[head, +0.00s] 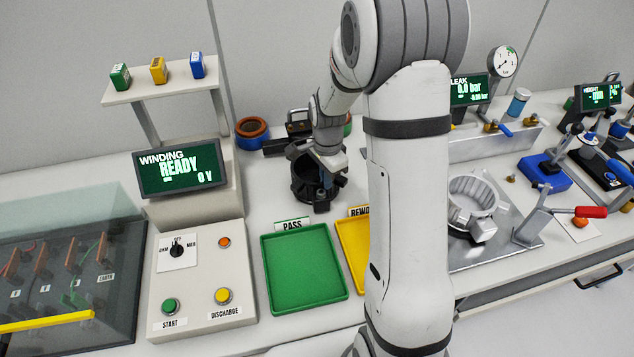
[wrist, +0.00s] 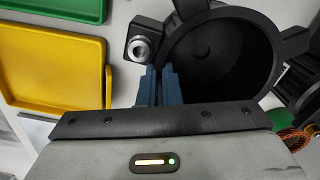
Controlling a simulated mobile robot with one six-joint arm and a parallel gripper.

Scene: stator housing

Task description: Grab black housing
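The black housing (head: 308,183) is a round, open-topped cup with lugs, standing on the bench behind the green tray. In the wrist view the housing (wrist: 232,14) fills the upper right, its dark hollow facing the camera and a lug with a metal bushing at its left. My gripper (head: 326,182) reaches down at the housing's front right wall. In the wrist view the blue-grey fingers of my gripper (wrist: 159,70) are close together, one on each side of the housing's wall, and look shut on it. The exact contact at the fingertips is partly hidden.
The green PASS tray (head: 305,291) and yellow REWORK tray (head: 352,262) lie empty in front. A copper-wound ring (head: 252,133) stands behind left. The winding tester (head: 200,270) is at left. A silver housing (head: 474,197) sits right, beyond my arm.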

